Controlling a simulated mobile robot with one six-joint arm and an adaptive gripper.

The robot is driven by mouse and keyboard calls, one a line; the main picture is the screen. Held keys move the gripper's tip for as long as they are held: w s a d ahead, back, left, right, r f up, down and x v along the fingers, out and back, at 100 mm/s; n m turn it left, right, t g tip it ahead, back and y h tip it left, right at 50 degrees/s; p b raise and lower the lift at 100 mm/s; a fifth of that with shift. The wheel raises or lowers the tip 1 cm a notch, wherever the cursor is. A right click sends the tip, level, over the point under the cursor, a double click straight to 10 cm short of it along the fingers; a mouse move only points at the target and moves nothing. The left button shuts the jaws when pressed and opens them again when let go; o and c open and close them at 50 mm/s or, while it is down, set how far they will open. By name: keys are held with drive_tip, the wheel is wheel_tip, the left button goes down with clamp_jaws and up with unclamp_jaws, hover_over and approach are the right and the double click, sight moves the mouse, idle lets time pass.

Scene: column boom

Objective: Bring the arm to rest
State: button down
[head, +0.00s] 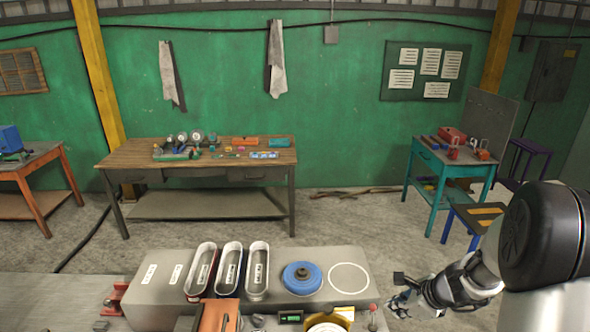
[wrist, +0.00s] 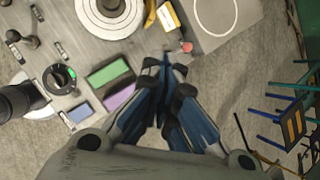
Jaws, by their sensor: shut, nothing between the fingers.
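My gripper (head: 402,298) is at the lower right of the head view, just right of the grey workbench block's edge. In the wrist view my gripper (wrist: 166,62) has its fingers together at the tips, with nothing between them. It appears above the floor beside the bench edge, touching nothing that I can see. My arm comes in from the right side of the head view.
The grey bench block (head: 318,258) bears several oval trays (head: 257,270), a blue disc (head: 302,277) and a white ring outline (head: 349,278). A red knob (wrist: 187,47) is close to my fingertips in the wrist view. A blue stool (head: 474,217) stands behind my arm.

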drive_tip(key=s+a+r+n+b, duration=0.3)
drive_tip(key=s+a+n+b, duration=0.8)
drive_tip(key=a+n+b, duration=0.15)
drive_tip(key=s+f+n+h+b, duration=0.1)
drive_tip(key=s+f+n+b, duration=0.2)
drive_tip(key=s, duration=0.6)
drive_tip(key=s+f+n+h+b, duration=0.2)
drive_tip(key=s+f+n+b, duration=0.2)
drive_tip(key=s+n+b, duration=0.4)
drive_tip(key=shift+s+d+n+g, duration=0.25)
drive_tip(key=shift+s+n+g, duration=0.1)
drive_tip(key=shift+n, duration=0.6)
